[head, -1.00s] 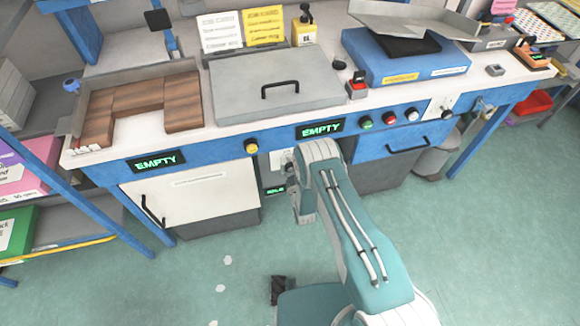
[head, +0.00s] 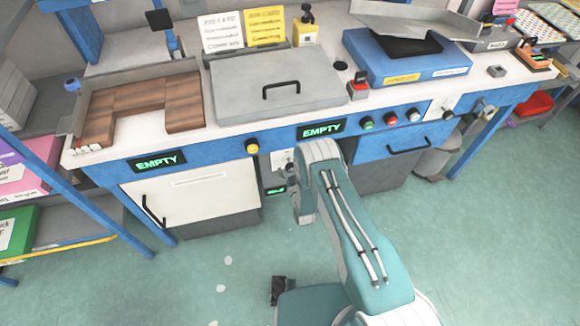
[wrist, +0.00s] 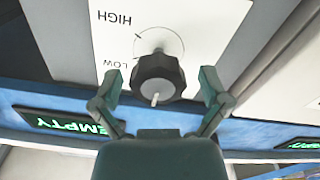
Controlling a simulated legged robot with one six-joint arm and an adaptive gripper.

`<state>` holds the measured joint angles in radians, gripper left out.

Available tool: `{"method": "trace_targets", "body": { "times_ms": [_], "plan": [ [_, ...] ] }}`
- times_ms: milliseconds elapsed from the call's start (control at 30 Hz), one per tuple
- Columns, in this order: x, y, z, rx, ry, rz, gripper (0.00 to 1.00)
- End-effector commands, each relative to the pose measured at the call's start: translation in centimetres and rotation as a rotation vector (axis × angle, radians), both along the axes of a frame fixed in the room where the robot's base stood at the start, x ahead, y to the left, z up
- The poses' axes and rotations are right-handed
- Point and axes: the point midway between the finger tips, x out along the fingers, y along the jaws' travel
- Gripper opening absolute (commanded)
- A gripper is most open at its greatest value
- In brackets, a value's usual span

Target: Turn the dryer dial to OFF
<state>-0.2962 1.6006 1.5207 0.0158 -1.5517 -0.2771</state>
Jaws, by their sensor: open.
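The dryer dial (wrist: 158,78) is a black ribbed knob on a white plate, in the middle of the wrist view. Its white pointer mark (wrist: 155,99) faces the bottom of the picture, toward my palm. The plate shows upside-down HIGH and LOW labels and an arc with tick marks; I see no OFF label. My gripper (wrist: 160,85) is open, with one finger on each side of the dial and a visible gap on both sides. In the head view the dial's white plate (head: 282,157) is partly hidden behind my arm, and the dial itself cannot be made out.
A yellow knob (head: 252,146) is left of the dial plate. A green-lit EMPTY display (head: 321,130) is above it, and another EMPTY display (head: 159,161) is further left. A white cabinet door (head: 190,195) with a black handle is at the left. The floor in front is mostly clear.

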Motion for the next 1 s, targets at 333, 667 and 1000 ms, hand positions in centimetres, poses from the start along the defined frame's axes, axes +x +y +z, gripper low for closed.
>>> {"method": "trace_targets", "body": {
  "times_ms": [333, 667, 1000],
  "plan": [
    [-3.3, -0.9, -0.1, -0.001, 0.004, 0.0, 0.96],
    [-9.6, -2.7, -0.2, -0.002, 0.005, 0.001, 0.96],
    [-11.5, -3.2, -0.2, -0.001, 0.001, 0.001, 0.96]
  ]
}}
